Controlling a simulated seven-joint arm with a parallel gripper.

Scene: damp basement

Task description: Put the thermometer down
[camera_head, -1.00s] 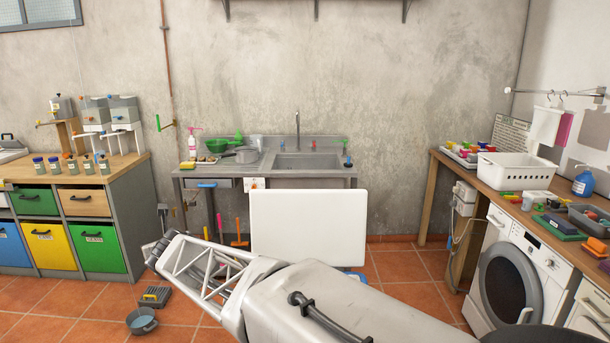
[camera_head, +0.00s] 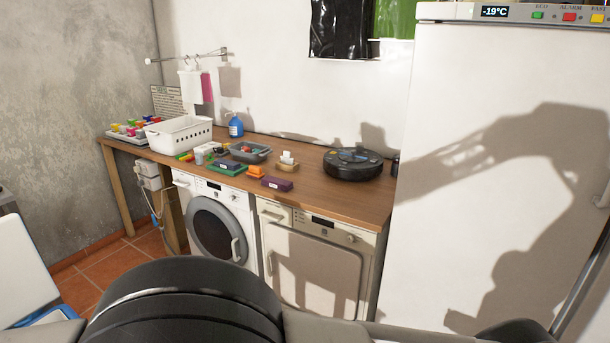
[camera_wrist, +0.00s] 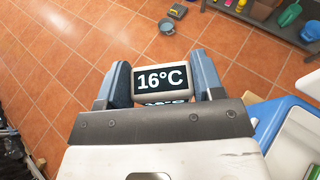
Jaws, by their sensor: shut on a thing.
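The thermometer (camera_wrist: 161,79) is a small pale box with a dark screen reading 16°C. In the wrist view it sits between the two blue-grey fingers of my gripper (camera_wrist: 160,64), which is shut on it. A second, partly cut-off copy of the digits shows just below it, at the edge of the gripper's dark crossbar. Tiled floor lies far below it. The head view shows neither the thermometer nor my gripper; only parts of my arm fill its lower edge.
The wooden worktop (camera_head: 333,186) holds a white basket (camera_head: 180,134), a grey tray (camera_head: 250,152), a black round device (camera_head: 353,164) and small boxes. A white freezer (camera_head: 490,150) reading -19°C stands right. A blue-and-white object (camera_wrist: 288,130) lies right in the wrist view; a grey pan (camera_wrist: 167,27) is on the floor.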

